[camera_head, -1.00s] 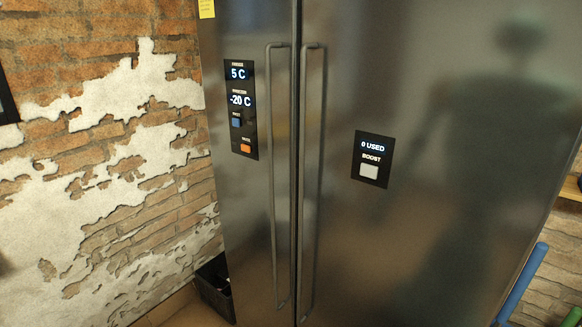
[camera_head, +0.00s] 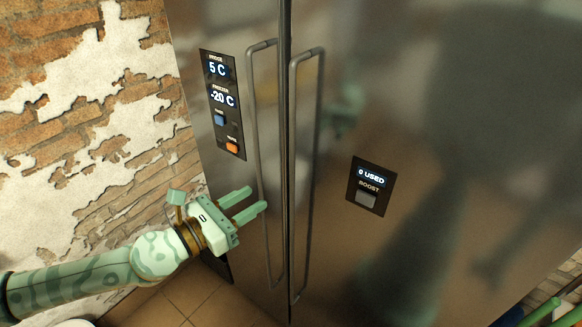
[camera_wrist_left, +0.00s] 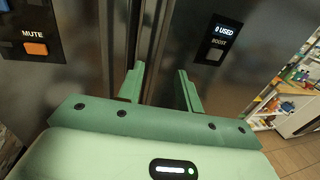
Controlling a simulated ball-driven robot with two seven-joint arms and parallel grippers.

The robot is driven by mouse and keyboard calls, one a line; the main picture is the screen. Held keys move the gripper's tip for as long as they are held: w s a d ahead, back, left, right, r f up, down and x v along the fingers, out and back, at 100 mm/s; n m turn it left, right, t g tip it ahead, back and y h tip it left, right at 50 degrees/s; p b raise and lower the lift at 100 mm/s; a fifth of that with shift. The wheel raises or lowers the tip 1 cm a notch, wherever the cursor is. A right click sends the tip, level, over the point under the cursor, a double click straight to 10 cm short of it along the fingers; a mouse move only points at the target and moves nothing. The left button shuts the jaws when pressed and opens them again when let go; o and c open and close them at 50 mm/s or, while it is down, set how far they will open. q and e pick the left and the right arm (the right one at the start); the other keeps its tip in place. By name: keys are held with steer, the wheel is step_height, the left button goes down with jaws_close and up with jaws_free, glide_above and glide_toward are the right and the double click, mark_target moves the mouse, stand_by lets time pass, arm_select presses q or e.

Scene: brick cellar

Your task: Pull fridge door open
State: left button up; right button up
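A tall dark steel fridge (camera_head: 430,110) with two doors fills most of the head view. A long vertical handle (camera_head: 255,120) is on the left door and another handle (camera_head: 292,130) is on the right door, beside the centre seam. Both doors look closed. My left gripper (camera_head: 257,198) is open and empty, its fingers pointing at the left handle from its left side. In the left wrist view, the open fingers (camera_wrist_left: 160,88) point toward the handle area, with the doors beyond. I cannot tell whether they touch a handle. My right gripper is not in view.
The left door has a control panel (camera_head: 222,105) showing 5 C and -20 C; the right door has a boost panel (camera_head: 370,186). A brick wall (camera_head: 80,120) stands at the left. Shelves (camera_wrist_left: 292,95) appear at the right in the left wrist view.

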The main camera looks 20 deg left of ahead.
mark_target(289, 178)
arm_select(q)
steer(key=p+x, duration=0.2)
steer(key=x, duration=1)
steer(key=shift+d+p, duration=0.1)
steer(key=shift+p, duration=0.25)
jaws_close()
